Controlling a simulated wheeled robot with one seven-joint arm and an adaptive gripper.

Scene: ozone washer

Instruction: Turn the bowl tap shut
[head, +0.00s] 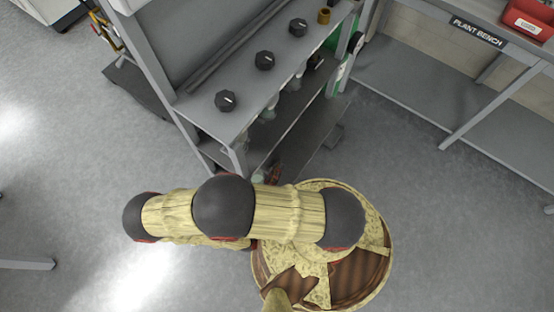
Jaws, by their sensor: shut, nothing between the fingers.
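Three black knobs with white marks stand in a row on the top ledge of a grey rack: a near one (227,101), a middle one (264,61) and a far one (298,27). Pale glassy bowl-like parts (268,112) hang under the ledge, partly hidden by it. I cannot make out which part is the bowl tap. My arm lies across the lower middle. A small dark reddish part just beyond it, by the rack's lower shelf, looks like the tip of my gripper (273,174). It appears shut and empty; the rest is hidden behind my arm.
A brass-coloured fitting (324,15) stands at the ledge's far end. The rack's lower shelf (312,135) is dark. A bench labelled PLANT BENCH (478,32) stands at right with a red bin (527,19).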

